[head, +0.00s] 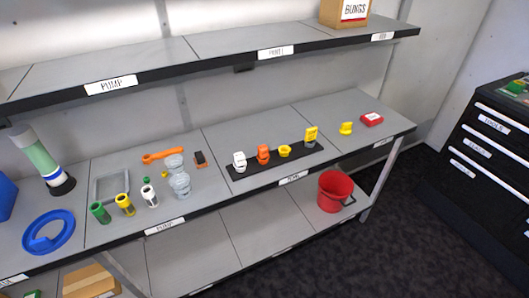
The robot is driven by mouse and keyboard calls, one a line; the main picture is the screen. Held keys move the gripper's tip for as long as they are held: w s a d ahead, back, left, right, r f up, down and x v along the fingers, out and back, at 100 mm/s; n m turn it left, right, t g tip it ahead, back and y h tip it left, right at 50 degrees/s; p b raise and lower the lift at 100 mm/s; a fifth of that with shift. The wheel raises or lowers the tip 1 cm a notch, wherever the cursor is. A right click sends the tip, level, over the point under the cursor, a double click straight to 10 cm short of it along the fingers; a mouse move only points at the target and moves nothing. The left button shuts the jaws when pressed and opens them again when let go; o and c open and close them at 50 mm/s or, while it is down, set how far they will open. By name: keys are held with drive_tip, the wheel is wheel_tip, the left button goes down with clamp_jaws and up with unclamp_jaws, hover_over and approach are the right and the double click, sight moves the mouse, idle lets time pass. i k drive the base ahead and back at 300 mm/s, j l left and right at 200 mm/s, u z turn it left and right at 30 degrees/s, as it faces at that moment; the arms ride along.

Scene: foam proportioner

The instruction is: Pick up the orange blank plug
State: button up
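An orange plug-like fitting (263,155), which matches the orange blank plug, stands on a black strip (245,170) on the middle shelf. A white fitting (239,161) is to its left and a yellow fitting (284,151) to its right, both a small gap away. A taller yellow piece (311,136) stands at the strip's right end. My gripper is not in view.
The upper shelf (150,62) overhangs behind. A red bucket (335,190) stands on the lower shelf.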

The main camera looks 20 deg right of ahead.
sight(263, 150)
drive_tip(key=z, duration=0.25)
drive_tip(key=i+j+z, duration=0.15)
drive_tip(key=j+z, duration=0.3)
drive_tip(key=i+j+z, duration=0.1)
drive_tip(key=j+z, duration=0.35)
drive_tip(key=i+j+z, duration=0.1)
drive_tip(key=j, duration=0.8)
drive_tip(key=j+z, duration=0.15)
drive_tip(key=j, duration=0.75)
drive_tip(key=i, duration=0.05)
